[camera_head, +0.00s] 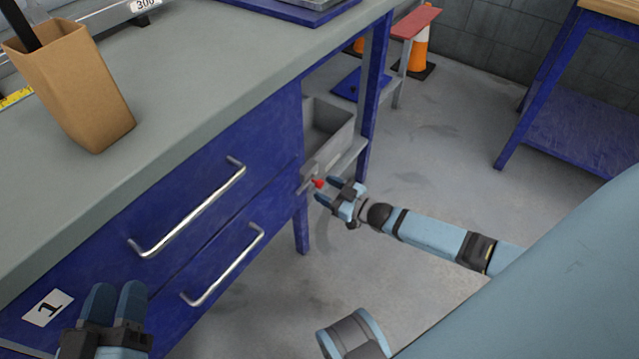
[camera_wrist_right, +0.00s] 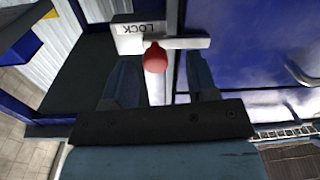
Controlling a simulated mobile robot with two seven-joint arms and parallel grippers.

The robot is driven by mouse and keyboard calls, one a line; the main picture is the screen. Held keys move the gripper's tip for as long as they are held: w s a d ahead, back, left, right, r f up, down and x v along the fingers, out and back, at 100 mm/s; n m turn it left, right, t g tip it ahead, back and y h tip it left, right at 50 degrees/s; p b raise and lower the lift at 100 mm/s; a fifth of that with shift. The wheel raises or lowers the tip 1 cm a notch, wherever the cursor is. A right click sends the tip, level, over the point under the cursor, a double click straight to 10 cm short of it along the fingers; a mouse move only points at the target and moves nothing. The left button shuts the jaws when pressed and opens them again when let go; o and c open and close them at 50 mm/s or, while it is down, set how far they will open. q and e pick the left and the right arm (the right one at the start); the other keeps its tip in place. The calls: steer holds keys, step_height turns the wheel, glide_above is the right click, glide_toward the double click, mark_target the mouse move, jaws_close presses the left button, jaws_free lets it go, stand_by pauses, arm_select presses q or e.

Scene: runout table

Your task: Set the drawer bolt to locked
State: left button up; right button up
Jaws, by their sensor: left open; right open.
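The drawer bolt shows a small red knob (camera_head: 319,183) at the right end of the blue drawer unit, beside the grey bin. In the right wrist view the red knob (camera_wrist_right: 155,58) hangs from a pale bar below a plate marked LOCK (camera_wrist_right: 140,29). My right gripper (camera_head: 326,190) is open, its fingers pointing at the knob. In the wrist view its fingers (camera_wrist_right: 160,85) stand either side of the knob, with gaps on both sides. Whether the knob lies fully between the fingertips in depth I cannot tell. My left gripper (camera_head: 117,303) is open at the lower left, by the drawer front.
Two drawers with metal handles (camera_head: 190,213) (camera_head: 226,267) form the blue front. A cardboard cup (camera_head: 75,90) stands on the grey worktop (camera_head: 190,85). A grey bin (camera_head: 328,125) sits under the worktop's right end. The floor (camera_head: 440,150) to the right is open.

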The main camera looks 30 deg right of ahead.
arm_select(q)
steer(key=shift+t, duration=0.9)
steer(key=r+p, duration=0.1)
steer(key=r, duration=0.1)
steer(key=r+p, duration=0.1)
steer(key=r, duration=0.1)
steer(key=shift+s+a+r+p, duration=0.2)
steer(key=shift+r+p, duration=0.1)
arm_select(e)
steer(key=v, duration=1.1)
